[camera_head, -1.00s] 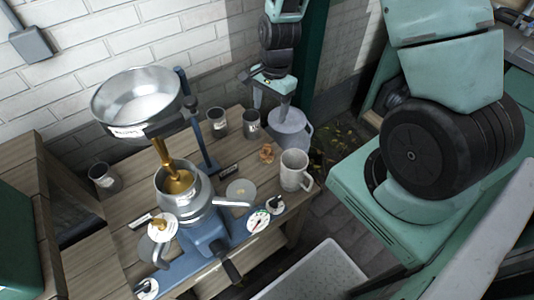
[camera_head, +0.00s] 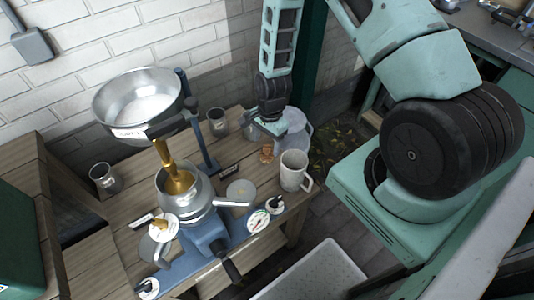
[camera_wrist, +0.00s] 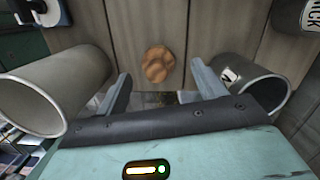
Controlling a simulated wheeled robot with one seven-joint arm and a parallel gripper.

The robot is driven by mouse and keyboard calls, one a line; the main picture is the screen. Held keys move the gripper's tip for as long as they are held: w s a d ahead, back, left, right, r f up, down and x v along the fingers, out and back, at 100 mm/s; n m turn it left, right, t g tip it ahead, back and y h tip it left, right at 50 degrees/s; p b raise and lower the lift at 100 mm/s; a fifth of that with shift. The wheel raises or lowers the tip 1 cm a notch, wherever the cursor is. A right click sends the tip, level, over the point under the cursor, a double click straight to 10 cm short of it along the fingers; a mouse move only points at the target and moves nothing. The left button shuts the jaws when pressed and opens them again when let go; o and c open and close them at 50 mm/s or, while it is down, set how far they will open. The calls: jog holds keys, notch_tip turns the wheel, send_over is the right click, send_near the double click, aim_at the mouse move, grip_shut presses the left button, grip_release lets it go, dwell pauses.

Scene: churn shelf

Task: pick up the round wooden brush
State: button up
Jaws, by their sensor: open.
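The round wooden brush (camera_head: 267,153) is a small brown lumpy disc on the wooden table, left of the cream mug. In the wrist view it (camera_wrist: 158,63) lies on the planks, just beyond and between my fingertips. My gripper (camera_head: 268,131) hangs above and behind the brush in the head view, partly over the metal cup and pitcher. In the wrist view my gripper (camera_wrist: 160,78) has its two fingers wide apart, with nothing between them. The fingers are apart from the brush.
The cream mug (camera_wrist: 50,95) stands close to the left finger and a metal cup (camera_wrist: 245,85) close to the right. A grey pitcher (camera_head: 297,128) stands behind my gripper. The blue machine with its steel bowl (camera_head: 138,95) fills the table's left and middle.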

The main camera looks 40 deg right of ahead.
aim_at(267, 147)
jog(key=f, duration=0.4)
jog(key=shift+s+a+f+p, duration=0.15)
jog(key=shift+s+f+p, duration=0.15)
jog(key=shift+f, duration=0.1)
jog(key=c, duration=1.1)
